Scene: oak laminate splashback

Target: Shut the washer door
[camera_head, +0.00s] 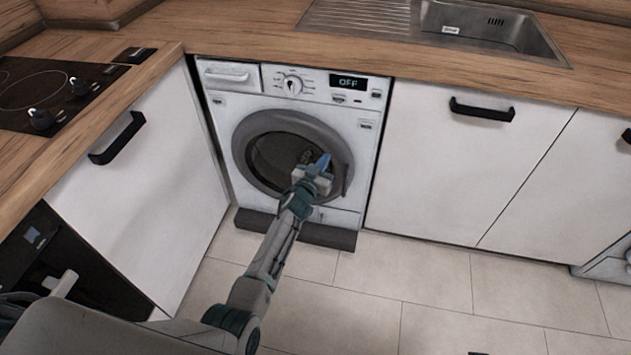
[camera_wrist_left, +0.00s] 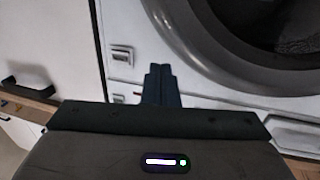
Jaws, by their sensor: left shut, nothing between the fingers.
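The washer (camera_head: 347,103) is white and built in under the counter, its display reading OFF. Its round door (camera_head: 240,150) has a thick dark grey ring and dark glass. The door looks flat against the front or nearly so; I cannot tell whether it is latched. My left gripper (camera_head: 321,164) is in front of the lower right part of the door and covers some of it. In the left wrist view the gripper's fingers (camera_wrist_left: 161,84) are together with nothing between them, and the door ring (camera_wrist_left: 205,62) shows at upper right. Whether they touch the washer is unclear. My right gripper is not in view.
White cabinet doors with black handles stand on both sides, with one handle (camera_head: 482,110) on the right. A hob (camera_head: 45,95) is at the left and a steel sink (camera_head: 480,28) at upper right. The tiled floor (camera_head: 420,290) before the washer is clear.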

